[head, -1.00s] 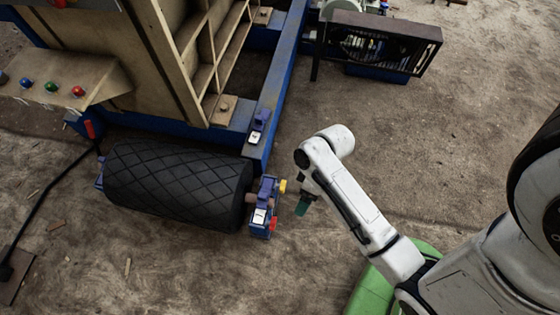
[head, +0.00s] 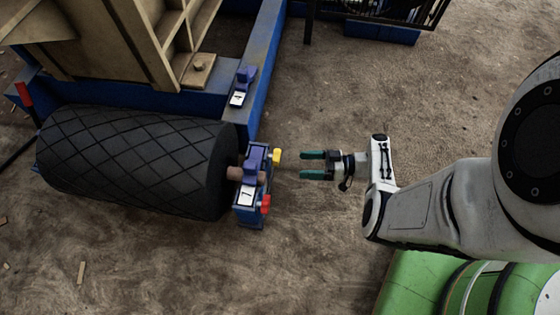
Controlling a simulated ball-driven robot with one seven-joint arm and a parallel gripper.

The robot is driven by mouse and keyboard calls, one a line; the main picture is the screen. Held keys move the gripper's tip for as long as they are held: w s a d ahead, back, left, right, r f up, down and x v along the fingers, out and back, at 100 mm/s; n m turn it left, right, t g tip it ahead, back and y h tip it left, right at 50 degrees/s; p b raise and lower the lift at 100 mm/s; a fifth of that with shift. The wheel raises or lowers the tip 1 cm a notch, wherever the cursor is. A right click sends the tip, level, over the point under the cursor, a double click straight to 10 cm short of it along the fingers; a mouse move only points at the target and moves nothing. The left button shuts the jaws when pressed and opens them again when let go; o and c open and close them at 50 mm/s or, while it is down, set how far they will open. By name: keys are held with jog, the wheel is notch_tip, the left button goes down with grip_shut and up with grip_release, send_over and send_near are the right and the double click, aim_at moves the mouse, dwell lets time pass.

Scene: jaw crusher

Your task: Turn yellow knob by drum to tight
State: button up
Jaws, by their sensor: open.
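The yellow knob (head: 277,156) sticks out on the right side of the blue bearing bracket at the right end of the black drum (head: 140,160). The bracket (head: 248,210) carries a white label with a 7. My gripper (head: 303,165) is to the right of the knob, its two green-tipped fingers pointing left toward it. The fingers are open and empty, with a small gap between their tips and the knob. The knob's turned position is too small to tell.
A red knob (head: 266,203) sits just below the yellow one on the same bracket. A blue frame beam (head: 262,75) with a labelled purple-topped block (head: 242,86) runs behind. Bare dirt ground lies right of and below the bracket.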

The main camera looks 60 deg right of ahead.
aim_at(273, 156)
jog(key=w+a+f+t+h+b, duration=0.1)
jog(key=w, duration=0.8)
jog(key=shift+w+a+f+t+h+b, duration=0.2)
jog(key=shift+w+f+t+h+b, duration=0.1)
jog(key=shift+w+t+b, duration=0.1)
jog(key=c, duration=1.1)
